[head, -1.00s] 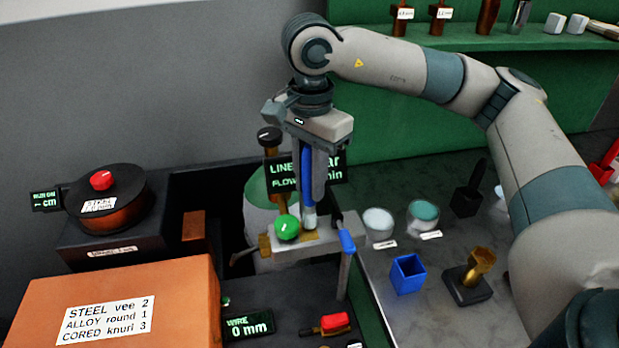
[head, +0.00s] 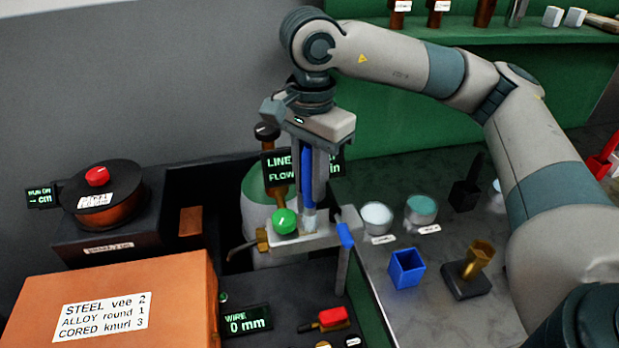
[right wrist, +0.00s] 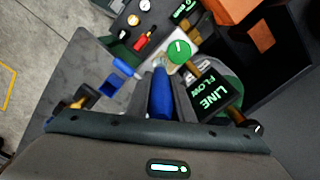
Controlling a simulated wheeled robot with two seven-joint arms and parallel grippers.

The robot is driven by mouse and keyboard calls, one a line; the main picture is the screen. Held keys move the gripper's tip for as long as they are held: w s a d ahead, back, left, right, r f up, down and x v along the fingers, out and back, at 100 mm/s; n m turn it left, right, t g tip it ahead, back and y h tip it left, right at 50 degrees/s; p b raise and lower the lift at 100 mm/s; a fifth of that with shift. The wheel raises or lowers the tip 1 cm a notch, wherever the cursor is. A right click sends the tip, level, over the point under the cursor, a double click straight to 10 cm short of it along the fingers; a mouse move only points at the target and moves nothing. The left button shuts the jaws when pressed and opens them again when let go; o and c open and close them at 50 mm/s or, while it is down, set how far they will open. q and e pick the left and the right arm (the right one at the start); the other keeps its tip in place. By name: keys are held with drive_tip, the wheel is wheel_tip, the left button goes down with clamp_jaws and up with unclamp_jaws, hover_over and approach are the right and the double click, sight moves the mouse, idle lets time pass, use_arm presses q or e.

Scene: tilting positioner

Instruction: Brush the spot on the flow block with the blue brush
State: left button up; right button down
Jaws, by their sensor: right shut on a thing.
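My right gripper (head: 308,190) points down and is shut on the blue brush (head: 307,172). The brush stands upright with its pale bristles at the bottom, at the top of the grey flow block (head: 322,238), just right of the green knob (head: 284,221). The bristles seem to touch the block, but I cannot be sure. I cannot make out the spot; the bristles may cover it. In the right wrist view the blue handle (right wrist: 161,95) sits between the fingers, with the green knob (right wrist: 179,51) beyond. My left gripper is not in view.
A black flow display (head: 280,168) stands close behind the brush. A blue lever (head: 345,234) is at the block's right end. Two cups (head: 376,218), a blue square holder (head: 406,268) and a brass piece on a stand (head: 480,258) are on the right bench. An orange box (head: 120,285) is front left.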

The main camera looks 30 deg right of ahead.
drive_tip(key=shift+s+a, duration=0.2)
drive_tip(key=shift+s, duration=0.5)
drive_tip(key=shift+w+b, duration=0.15)
drive_tip(key=shift+b, duration=0.15)
drive_tip(key=shift+w+d+b, duration=0.25)
drive_tip(key=shift+w+b, duration=0.15)
drive_tip(key=shift+w, duration=0.4)
drive_tip(key=shift+w, duration=0.15)
drive_tip(key=shift+w+d+b, duration=0.25)
drive_tip(key=shift+w+b, duration=0.2)
drive_tip(key=shift+w, duration=0.4)
drive_tip(key=shift+s, duration=0.1)
